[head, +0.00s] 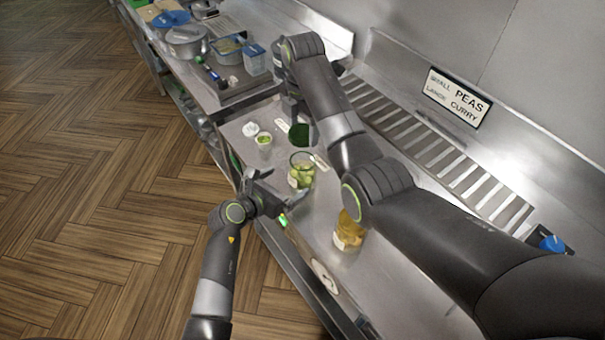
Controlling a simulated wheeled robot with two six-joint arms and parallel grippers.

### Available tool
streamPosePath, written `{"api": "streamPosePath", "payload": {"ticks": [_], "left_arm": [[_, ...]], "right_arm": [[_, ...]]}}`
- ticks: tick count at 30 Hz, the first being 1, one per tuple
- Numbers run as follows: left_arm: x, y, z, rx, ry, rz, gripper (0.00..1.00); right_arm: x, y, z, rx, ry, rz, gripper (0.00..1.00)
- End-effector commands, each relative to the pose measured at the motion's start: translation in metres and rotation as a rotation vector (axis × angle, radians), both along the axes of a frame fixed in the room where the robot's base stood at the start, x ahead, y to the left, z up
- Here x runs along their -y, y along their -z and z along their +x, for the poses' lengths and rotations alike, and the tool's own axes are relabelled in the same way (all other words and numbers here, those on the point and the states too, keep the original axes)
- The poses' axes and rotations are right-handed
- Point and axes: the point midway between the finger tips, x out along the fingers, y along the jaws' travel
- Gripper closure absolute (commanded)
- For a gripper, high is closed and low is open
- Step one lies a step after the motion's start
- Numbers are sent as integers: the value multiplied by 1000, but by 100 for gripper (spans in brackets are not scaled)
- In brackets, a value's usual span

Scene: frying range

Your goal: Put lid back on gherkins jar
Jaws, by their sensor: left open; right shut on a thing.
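The gherkins jar (301,172) is clear glass with green contents and a pale label. It stands upright and open on the steel counter. A dark green lid (299,136) is held by my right gripper (296,121), just behind the jar in the picture and apart from its rim as far as I can tell. My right gripper is shut on the lid and partly hidden by my own arm. My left gripper (283,187) is open at the counter's front edge, its fingers spread towards the jar's lower left side. I cannot tell whether they touch the glass.
A small cup with green contents (264,143) and a white round piece (250,129) stand left of the jar. A jar with yellow contents (348,233) stands nearer, beside my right arm. Pots (186,40) and tubs fill the far counter. A slotted rail (430,150) runs along the wall.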

Motion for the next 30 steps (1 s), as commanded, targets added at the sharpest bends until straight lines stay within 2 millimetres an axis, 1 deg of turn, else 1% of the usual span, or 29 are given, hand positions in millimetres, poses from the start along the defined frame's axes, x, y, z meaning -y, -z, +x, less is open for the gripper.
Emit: {"api": "streamPosePath", "payload": {"ticks": [1, 6, 15, 21, 30], "left_arm": [[5, 3, 6, -1, 1, -1, 5], [19, 12, 24, 0, 1, -2, 5], [37, 25, 49, 1, 1, -1, 5], [43, 29, 57, 0, -1, 0, 5], [44, 30, 58, 0, -1, 0, 5]], "right_arm": [[0, 0, 0, 0, 0, 0, 60], [0, 0, 0, 0, 0, 0, 60], [0, 0, 0, 0, 0, 0, 60], [0, 0, 0, 0, 0, 0, 60], [0, 0, 0, 0, 0, 0, 60]]}}
